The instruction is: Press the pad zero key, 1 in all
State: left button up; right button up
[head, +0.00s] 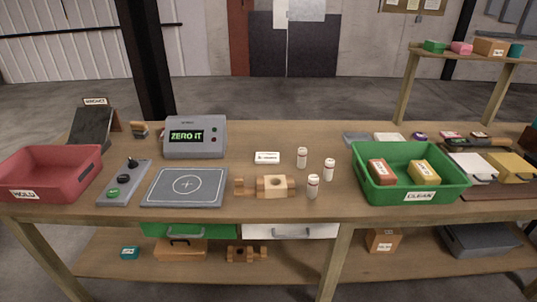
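A grey pad (186,186) with a white circle and cross on top lies flat on the table and is bare. To its left is a narrow grey key panel (125,182). It carries a green key (113,192) at the near end, a black round key (123,179) in the middle and a black upright knob or lever (132,163) at the far end. The key labels are too small to read. Behind the pad, a grey display unit (196,151) shows "ZERO IT" in green and has small red and green buttons. Neither gripper is in view.
A red HOLD tray (45,178) stands left of the panel. A green CLEAN tray (412,198) holds a red and a yellow block. Wooden pieces (276,186) and white bottles (313,187) stand between pad and green tray. The table front before the pad is clear.

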aim_at(123, 179)
jog(key=i+l, duration=0.85)
